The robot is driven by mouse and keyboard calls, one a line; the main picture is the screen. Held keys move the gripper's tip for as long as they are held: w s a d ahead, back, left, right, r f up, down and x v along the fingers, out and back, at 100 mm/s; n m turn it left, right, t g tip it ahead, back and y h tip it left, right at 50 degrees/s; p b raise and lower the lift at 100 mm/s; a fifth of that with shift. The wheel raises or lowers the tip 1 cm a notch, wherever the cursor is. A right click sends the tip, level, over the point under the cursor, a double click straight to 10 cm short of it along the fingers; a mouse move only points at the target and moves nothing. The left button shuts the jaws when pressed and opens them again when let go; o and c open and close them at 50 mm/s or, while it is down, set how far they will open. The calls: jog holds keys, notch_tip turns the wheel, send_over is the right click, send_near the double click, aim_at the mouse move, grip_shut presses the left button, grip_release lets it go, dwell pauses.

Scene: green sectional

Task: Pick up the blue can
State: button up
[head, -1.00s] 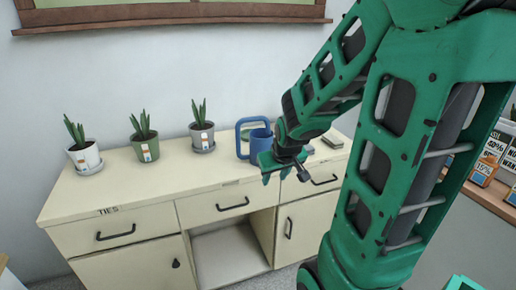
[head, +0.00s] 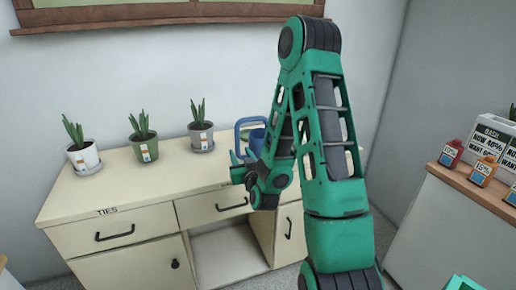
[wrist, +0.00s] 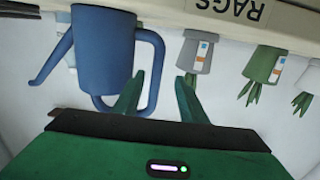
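The blue can (head: 257,140), a watering can with a large loop handle, stands on the cream cabinet top, partly hidden behind my arm. In the wrist view, which is upside down, the can (wrist: 103,50) shows its spout at left and its handle at right. My gripper (wrist: 158,98) is open, with its two green fingers apart. The outer side of the handle appears between the fingertips in that view; I cannot tell if they reach around it or touch it. In the head view my gripper (head: 241,168) is in front of the can.
Three potted plants stand left of the can on the cabinet (head: 120,190): a grey pot (head: 202,137), a green pot (head: 145,147) and a white pot (head: 85,158). My arm hides the cabinet's right end. A counter (head: 440,230) with small bottles stands at right.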

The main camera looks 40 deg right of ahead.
aim_at(237, 146)
jog(key=shift+w+d, duration=0.1)
jog(key=shift+d, duration=0.05)
jog(key=x, duration=0.5)
jog(key=shift+w+d+r, duration=0.1)
jog(key=shift+w+r, duration=0.1)
jog(key=shift+x, duration=2.05)
jog(key=shift+w+d, duration=0.2)
jog(key=shift+w, duration=0.25)
grip_shut()
